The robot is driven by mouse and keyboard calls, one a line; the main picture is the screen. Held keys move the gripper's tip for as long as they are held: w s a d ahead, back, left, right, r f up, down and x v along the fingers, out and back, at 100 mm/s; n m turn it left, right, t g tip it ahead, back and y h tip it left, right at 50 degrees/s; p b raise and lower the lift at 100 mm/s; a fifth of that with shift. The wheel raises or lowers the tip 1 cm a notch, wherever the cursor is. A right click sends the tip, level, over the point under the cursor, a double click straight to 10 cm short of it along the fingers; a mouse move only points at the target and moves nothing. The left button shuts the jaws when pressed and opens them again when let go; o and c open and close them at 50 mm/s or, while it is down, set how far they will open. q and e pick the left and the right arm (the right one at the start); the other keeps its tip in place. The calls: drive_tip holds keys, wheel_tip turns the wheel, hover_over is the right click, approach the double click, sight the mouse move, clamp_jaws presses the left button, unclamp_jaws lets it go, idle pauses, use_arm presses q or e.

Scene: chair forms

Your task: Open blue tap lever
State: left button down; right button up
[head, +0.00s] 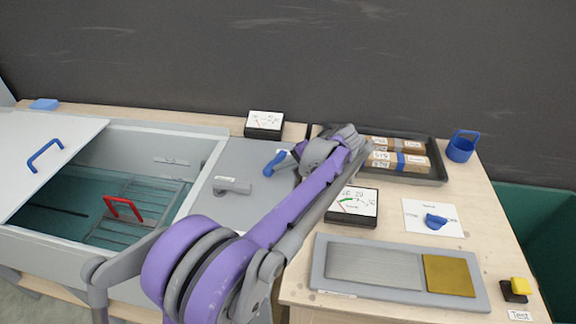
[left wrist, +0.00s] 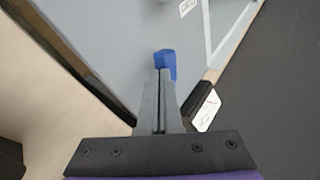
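The blue tap lever (head: 276,163) sits on the grey panel beside the open basin, angled up to the right. My left gripper (head: 292,162) is by its right end, partly hidden by my arm. In the left wrist view, the blue lever (left wrist: 167,64) shows at the tips of the left gripper (left wrist: 163,74). Its two fingers lie together with only a thin line between them, so it looks shut with nothing between the fingers. Whether the fingertips touch the lever is unclear. My right gripper is out of view.
A grey handle (head: 232,186) lies left of the blue lever. Gauges (head: 264,122) and (head: 352,207) stand nearby. A dark tray (head: 438,177) with boxes, a blue cup (head: 460,150) and a card with a blue knob (head: 436,222) are at right. The basin's red handle (head: 123,208) is at left.

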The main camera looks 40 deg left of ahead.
sight(265, 168)
use_arm(q)
drive_tip(key=a+m+t, duration=0.1)
drive_tip(key=s+a+m+t+p, duration=0.1)
drive_tip(key=shift+s+r+m, duration=0.1)
drive_tip(key=shift+s+m, duration=0.1)
drive_tip(key=shift+m, duration=0.2)
drive_tip(key=a+m+t, duration=0.1)
drive_tip(key=m+t+p, duration=0.1)
drive_tip(key=shift+s+a+m+t, duration=0.25)
drive_tip(key=shift+a+m+t, duration=0.05)
drive_tip(key=shift+a+m, duration=0.1)
drive_tip(key=shift+a, duration=0.45)
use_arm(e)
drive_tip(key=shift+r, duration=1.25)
use_arm(q)
drive_tip(key=shift+a, duration=0.1)
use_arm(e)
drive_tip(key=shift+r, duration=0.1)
